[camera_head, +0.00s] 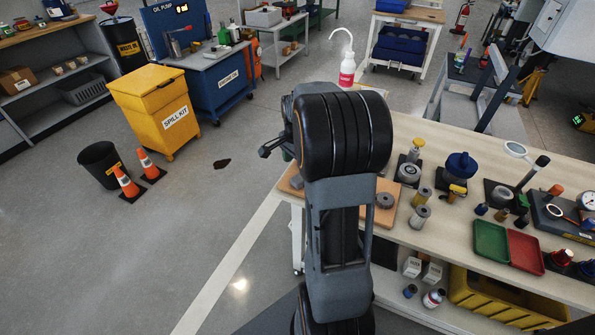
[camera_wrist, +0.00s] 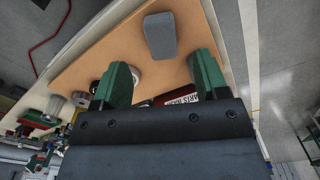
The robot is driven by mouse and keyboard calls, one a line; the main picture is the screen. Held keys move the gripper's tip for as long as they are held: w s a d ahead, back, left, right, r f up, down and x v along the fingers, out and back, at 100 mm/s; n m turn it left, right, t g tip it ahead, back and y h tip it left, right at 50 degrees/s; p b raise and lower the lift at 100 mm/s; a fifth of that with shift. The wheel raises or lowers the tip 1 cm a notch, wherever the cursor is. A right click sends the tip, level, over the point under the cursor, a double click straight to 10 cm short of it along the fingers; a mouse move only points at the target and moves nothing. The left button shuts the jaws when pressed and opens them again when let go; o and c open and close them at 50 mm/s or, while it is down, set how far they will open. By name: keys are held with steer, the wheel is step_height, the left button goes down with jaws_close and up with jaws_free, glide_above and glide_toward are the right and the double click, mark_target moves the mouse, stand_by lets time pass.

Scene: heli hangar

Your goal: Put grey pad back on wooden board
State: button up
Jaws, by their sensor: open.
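A grey block-like pad (camera_wrist: 160,36) shows in the wrist view, against the wooden board (camera_wrist: 98,58), beyond my fingertips. I cannot tell whether it rests flat on the board. My gripper (camera_wrist: 161,62) is open, its two green fingers apart with nothing held between them; the pad is ahead of the gap. A round grey piece (camera_wrist: 132,74) shows partly behind the left finger. In the head view the wooden board (camera_head: 386,217) lies on the workbench, partly hidden by my arm, with a round grey disc (camera_head: 384,200) on it. My gripper is hidden there.
The workbench (camera_head: 450,232) is crowded right of the board with cans (camera_head: 420,217), a green tray (camera_head: 491,241) and a red tray (camera_head: 526,250). A white and red bottle (camera_head: 347,70) stands beyond my arm. Open floor lies left of the bench.

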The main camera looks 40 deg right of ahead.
mark_target(296, 180)
steer(key=s+a+r+n+t, duration=0.1)
steer(key=s+a+r+n, duration=0.3)
steer(key=a+r+n, duration=0.45)
steer(key=s+a+f+n+t, duration=0.2)
steer(key=s+a+f+n, duration=0.1)
steer(key=s+a+n, duration=0.5)
steer(key=a, duration=0.3)
steer(key=shift+d, duration=0.1)
step_height(296, 180, up, 10)
steer(key=p, duration=0.9)
steer(key=shift+a+r+t+p, duration=0.15)
steer(key=shift+a+t+p, duration=0.05)
steer(key=shift+t+p, duration=0.2)
